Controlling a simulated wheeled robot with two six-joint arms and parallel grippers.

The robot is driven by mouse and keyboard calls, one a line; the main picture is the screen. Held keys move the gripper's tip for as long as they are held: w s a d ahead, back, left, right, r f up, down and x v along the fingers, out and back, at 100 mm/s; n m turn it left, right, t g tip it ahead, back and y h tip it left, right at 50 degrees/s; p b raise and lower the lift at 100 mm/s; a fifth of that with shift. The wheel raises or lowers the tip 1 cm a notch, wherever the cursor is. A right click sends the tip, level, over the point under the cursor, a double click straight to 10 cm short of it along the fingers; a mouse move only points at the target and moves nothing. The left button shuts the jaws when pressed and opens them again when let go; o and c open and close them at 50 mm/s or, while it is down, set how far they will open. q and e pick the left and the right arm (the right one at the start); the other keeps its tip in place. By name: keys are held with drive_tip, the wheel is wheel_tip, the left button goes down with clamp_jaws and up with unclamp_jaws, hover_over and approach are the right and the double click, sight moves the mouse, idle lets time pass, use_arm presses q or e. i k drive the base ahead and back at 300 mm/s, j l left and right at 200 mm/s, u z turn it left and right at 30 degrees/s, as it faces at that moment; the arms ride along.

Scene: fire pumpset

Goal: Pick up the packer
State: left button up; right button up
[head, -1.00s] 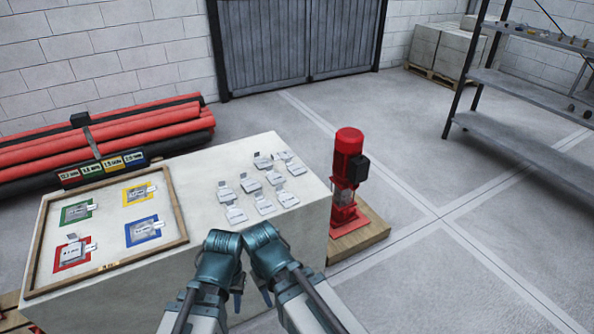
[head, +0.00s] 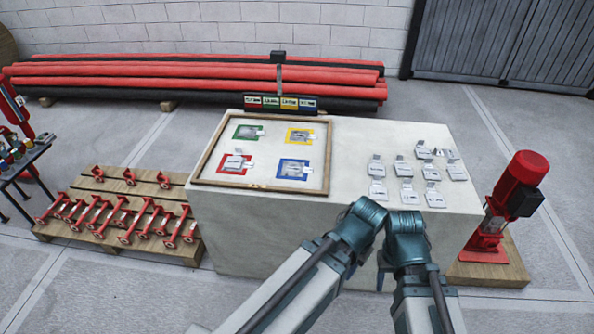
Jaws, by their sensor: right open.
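Several flat metal packers (head: 405,169) with tabs lie spread on the right part of the white table. One packer (head: 377,191) lies near the front edge of that group, another (head: 435,198) to its right. More plates sit on coloured squares in a wood-rimmed tray (head: 194,168) on the left, such as the one on the red square (head: 235,162). I cannot tell which packer is meant. My right gripper (head: 384,272) is open and empty, low in front of the table, apart from the packers. My left arm ends beside it; its jaws are not clear.
A red pump (head: 519,182) stands on a wooden base right of the table. Red pipes (head: 200,83) lie behind it. A pallet with red fittings (head: 126,213) is at the left. A small label stand (head: 281,103) rises behind the tray.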

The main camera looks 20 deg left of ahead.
sight(455, 173)
drive_tip(key=i+l+u, duration=0.1)
drive_tip(key=i+l, duration=0.55)
drive_tip(key=i+l+u, duration=0.15)
drive_tip(key=i+l, duration=0.2)
drive_tip(key=i+l+u, duration=0.1)
drive_tip(key=i+l, duration=0.2)
drive_tip(key=l, duration=0.25)
drive_tip(key=i+l, duration=0.25)
drive_tip(key=l, duration=0.15)
drive_tip(key=i+l+u, duration=0.15)
drive_tip(key=i+l, duration=0.15)
drive_tip(key=l, duration=0.15)
